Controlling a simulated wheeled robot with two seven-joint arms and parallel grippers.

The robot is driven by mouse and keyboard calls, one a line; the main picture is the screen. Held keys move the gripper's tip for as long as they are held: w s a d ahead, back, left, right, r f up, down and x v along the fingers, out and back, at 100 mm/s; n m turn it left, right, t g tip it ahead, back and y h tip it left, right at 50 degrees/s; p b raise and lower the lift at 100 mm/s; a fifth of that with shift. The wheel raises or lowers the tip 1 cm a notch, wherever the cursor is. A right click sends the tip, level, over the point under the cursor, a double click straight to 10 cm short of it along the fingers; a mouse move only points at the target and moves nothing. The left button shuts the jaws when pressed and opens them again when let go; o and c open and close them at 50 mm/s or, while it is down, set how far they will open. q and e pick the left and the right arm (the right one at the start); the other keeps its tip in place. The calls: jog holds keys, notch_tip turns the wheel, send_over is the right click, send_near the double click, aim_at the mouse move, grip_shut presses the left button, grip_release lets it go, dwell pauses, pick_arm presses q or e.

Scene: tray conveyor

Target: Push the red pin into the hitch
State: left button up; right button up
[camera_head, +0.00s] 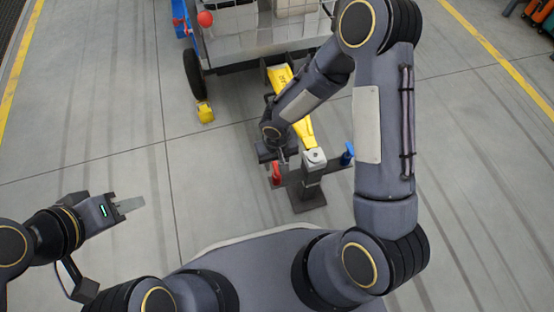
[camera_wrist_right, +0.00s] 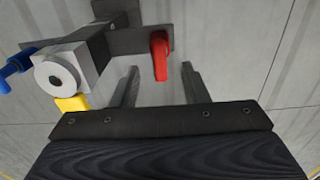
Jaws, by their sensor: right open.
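The red pin (camera_head: 276,174) stands at the left of the dark hitch (camera_head: 309,194), below my right gripper in the head view. In the right wrist view the red pin (camera_wrist_right: 160,56) shows its bent top, just beyond and between the two open fingers of my right gripper (camera_wrist_right: 158,82). The fingers look empty and apart from the pin. The hitch's grey post with a round white cap (camera_wrist_right: 57,74) is to the left of the pin there. My left gripper (camera_head: 130,205) is at the far left, away from the hitch; its jaw opening does not show clearly.
A yellow drawbar (camera_head: 304,130) runs from the cart (camera_head: 262,45) to the hitch. A blue pin (camera_head: 347,154) stands on the hitch's right side. A yellow wheel chock (camera_head: 205,112) lies by the cart's wheel (camera_head: 194,75). The floor at left is clear.

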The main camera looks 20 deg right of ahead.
aim_at(277, 168)
notch_tip(277, 168, down, 5)
jog(key=shift+f+b, duration=0.1)
jog(key=shift+b, duration=0.8)
grip_shut()
jog(key=shift+r, duration=0.3)
jog(key=shift+r+p, duration=2)
jog(key=shift+r, duration=0.65)
